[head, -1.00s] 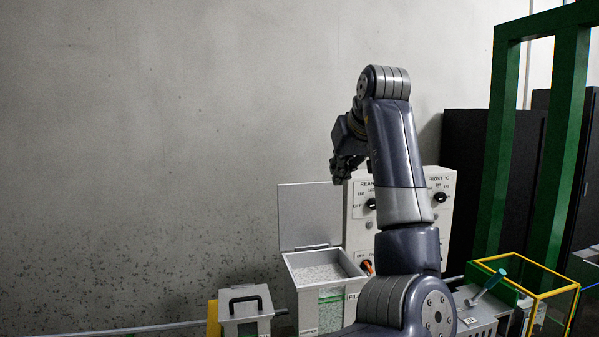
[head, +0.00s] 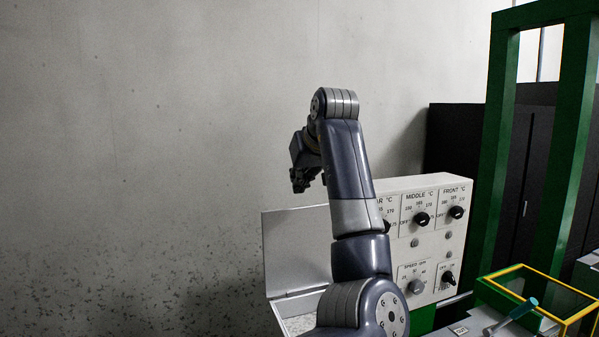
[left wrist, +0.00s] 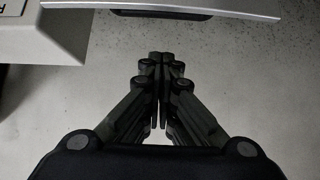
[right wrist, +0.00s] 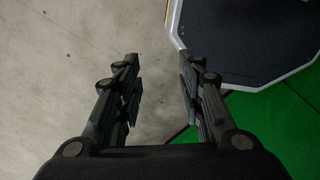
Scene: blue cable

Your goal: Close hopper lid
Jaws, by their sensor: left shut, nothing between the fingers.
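The hopper lid (head: 294,246) is a flat grey panel standing open, nearly upright, at the back of the hopper in the head view. Only a strip of the hopper opening (head: 300,323) shows below it; my left arm covers the rest. My left gripper (head: 299,182) is above the lid's top edge, shut and empty. In the left wrist view the shut fingers (left wrist: 160,58) point toward a grey panel with a bright edge (left wrist: 200,10), probably the lid, with a visible gap. My right gripper (right wrist: 158,57) is open and empty above the floor; it is outside the head view.
A white control box (head: 432,240) with several black knobs stands right of the hopper, partly behind my left arm. A yellow-framed guard (head: 520,270) and green posts (head: 497,130) stand further right. The wall area left of the lid is clear.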

